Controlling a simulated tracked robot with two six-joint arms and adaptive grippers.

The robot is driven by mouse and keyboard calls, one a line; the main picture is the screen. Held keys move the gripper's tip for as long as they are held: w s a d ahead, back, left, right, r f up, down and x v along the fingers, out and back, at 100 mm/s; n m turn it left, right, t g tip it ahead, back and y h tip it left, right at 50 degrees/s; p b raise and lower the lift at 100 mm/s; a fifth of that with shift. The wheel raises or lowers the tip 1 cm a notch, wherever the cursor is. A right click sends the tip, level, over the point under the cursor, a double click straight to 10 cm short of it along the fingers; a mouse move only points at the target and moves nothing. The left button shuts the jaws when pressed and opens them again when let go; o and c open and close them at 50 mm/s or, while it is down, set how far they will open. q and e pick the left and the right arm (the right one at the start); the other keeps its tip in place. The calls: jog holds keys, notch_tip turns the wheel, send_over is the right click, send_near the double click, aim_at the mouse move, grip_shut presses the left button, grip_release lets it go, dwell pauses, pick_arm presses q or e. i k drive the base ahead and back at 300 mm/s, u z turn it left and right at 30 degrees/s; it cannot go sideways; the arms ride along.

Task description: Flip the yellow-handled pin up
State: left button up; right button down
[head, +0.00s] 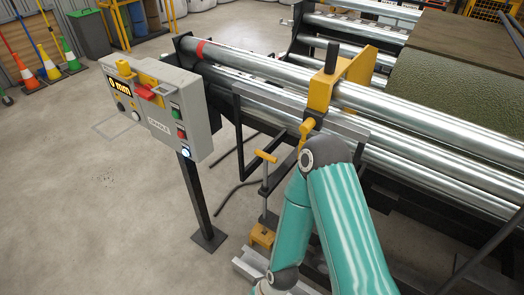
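A pin with a yellow crossbar handle (266,157) stands upright beside the roller frame in the head view. Its grey rod runs down toward a yellow block (262,235) near the floor. A second yellow handle (306,129) sits higher, on the frame's grey rail, just above my arm's bent joint. I cannot tell which of the two the task means. One teal arm of mine comes up from the bottom edge, bends, and runs back down right of the pin. Neither gripper shows; the arm's far end is low at the bottom edge.
A grey control box (157,108) on a black post stands left of the pin, with a "0 mm" display. Long steel rollers (420,118) and a yellow bracket (320,92) lie behind. A green turf roll (455,90) is at right.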

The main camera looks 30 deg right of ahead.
aim_at(266, 157)
jog(key=z, duration=0.05)
jog(key=i, duration=0.85)
jog(key=z, duration=0.05)
